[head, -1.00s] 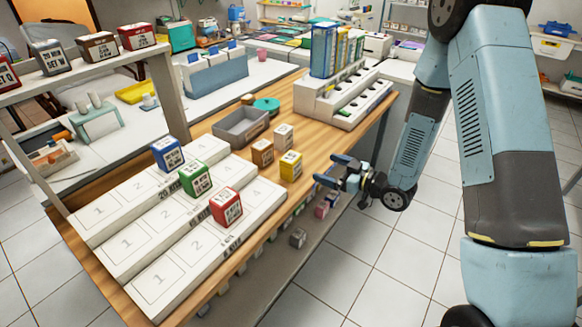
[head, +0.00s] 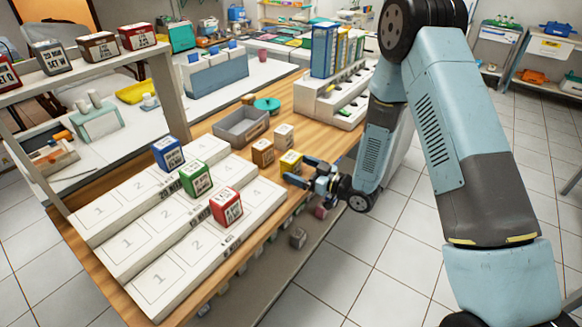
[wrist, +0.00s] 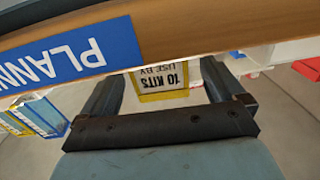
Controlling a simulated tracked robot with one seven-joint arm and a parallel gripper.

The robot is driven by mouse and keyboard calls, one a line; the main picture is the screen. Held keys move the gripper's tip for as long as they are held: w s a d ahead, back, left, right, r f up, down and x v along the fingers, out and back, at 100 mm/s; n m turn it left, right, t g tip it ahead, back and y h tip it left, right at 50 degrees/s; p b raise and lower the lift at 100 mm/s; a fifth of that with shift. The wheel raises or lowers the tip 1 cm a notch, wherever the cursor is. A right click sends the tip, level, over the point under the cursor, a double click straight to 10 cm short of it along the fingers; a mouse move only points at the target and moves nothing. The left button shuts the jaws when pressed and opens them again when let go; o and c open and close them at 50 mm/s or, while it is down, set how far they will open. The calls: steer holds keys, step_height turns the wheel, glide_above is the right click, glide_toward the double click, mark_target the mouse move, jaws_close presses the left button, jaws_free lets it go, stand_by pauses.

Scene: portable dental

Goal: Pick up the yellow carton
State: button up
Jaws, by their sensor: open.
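The yellow carton (head: 291,158), with a white label, stands on the wooden bench in the head view, its lower part partly covered by my gripper. My gripper (head: 297,170) is open beside the carton, on its right and near side, its fingers pointing towards it. In the wrist view the carton (wrist: 165,78) appears upside down with "10 KITS" on its label. It lies between the lines of the two open fingers; I cannot tell whether its edge has entered the gap. Nothing is gripped.
A brown carton (head: 262,152) and a whitish carton (head: 284,136) stand close to the yellow one. A grey tray (head: 241,127) lies behind. A stepped white rack (head: 130,243) with red, green and blue cartons is at left. A white binder stand (head: 309,97) is behind my arm.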

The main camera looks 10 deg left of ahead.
mark_target(287, 162)
steer(key=shift+x, duration=2.65)
steer(key=shift+c, duration=0.4)
steer(key=shift+r, duration=0.1)
steer(key=c, duration=1)
steer(key=shift+w+d, duration=0.1)
